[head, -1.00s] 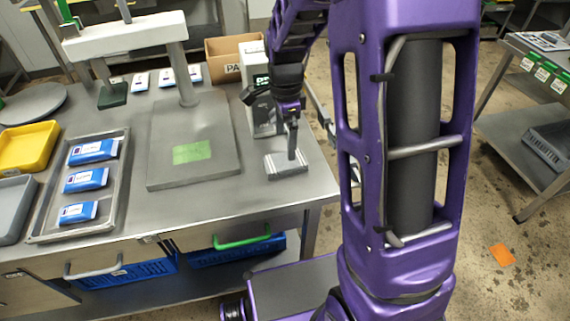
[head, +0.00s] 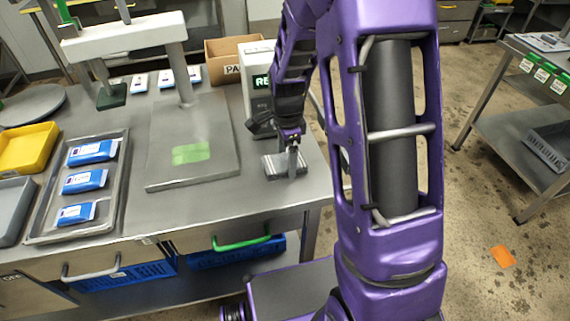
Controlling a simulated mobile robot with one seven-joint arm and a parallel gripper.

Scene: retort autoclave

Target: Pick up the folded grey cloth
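The folded grey cloth (head: 271,167) lies on the steel bench near its right end, to the right of the flat press plate. It is a small, striped, light grey block. My gripper (head: 292,166) points down at the cloth from above, with its tip over the cloth's middle to right part. The fingers show nearly edge-on as one dark strip, so the gap between them is hidden. I cannot tell whether they touch or grip the cloth. The cloth appears to rest on the bench.
The press plate with a green patch (head: 191,153) is left of the cloth. A display box (head: 258,85) and a cardboard box (head: 222,62) stand behind. A tray (head: 122,190) holds blue pouches at left. An orange sheet (head: 502,256) lies on the floor.

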